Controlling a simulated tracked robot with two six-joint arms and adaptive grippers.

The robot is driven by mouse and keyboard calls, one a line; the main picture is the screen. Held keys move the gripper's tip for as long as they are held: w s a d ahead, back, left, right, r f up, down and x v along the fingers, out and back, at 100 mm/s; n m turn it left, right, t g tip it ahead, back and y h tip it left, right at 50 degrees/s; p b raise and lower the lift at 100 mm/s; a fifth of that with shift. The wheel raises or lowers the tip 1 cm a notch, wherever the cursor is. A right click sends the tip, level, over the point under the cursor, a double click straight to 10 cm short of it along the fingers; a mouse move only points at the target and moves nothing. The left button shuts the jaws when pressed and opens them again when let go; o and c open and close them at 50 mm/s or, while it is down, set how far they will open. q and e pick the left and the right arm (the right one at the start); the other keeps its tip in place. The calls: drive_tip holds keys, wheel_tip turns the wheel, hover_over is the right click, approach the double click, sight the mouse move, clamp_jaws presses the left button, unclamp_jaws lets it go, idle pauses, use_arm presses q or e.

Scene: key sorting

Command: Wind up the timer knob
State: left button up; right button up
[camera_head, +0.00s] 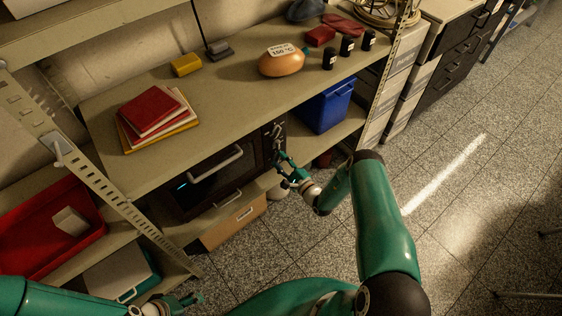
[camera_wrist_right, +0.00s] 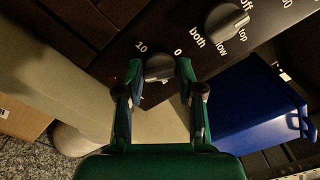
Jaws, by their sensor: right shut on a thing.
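The dark oven (camera_head: 208,184) stands on the shelf below the worktop, its control panel on the right side of its front. In the right wrist view the timer knob (camera_wrist_right: 158,67) is a round grey knob with a raised bar, between the marks 10 and 0. My right gripper (camera_head: 280,160) is at the panel, and in the right wrist view its two fingertips (camera_wrist_right: 159,70) are shut on the timer knob, one on each side. My left gripper (camera_head: 190,300) is low at the bottom left, away from the oven; its jaw opening is unclear.
Another knob (camera_wrist_right: 227,21), marked off, top, low and both, sits beside the timer knob. A blue bin (camera_head: 326,106) stands right of the oven. A cardboard box (camera_head: 233,222) is below. A metal shelf post (camera_head: 110,185) stands left.

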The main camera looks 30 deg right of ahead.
drive_tip(key=shift+s+a+f, duration=0.1)
drive_tip(key=shift+a+f, duration=0.05)
idle(0.7)
drive_tip(key=o, duration=0.9)
drive_tip(key=shift+o, duration=1.1)
drive_tip(key=s+d, duration=0.1)
drive_tip(key=s, duration=1.1)
drive_tip(key=shift+w, duration=0.1)
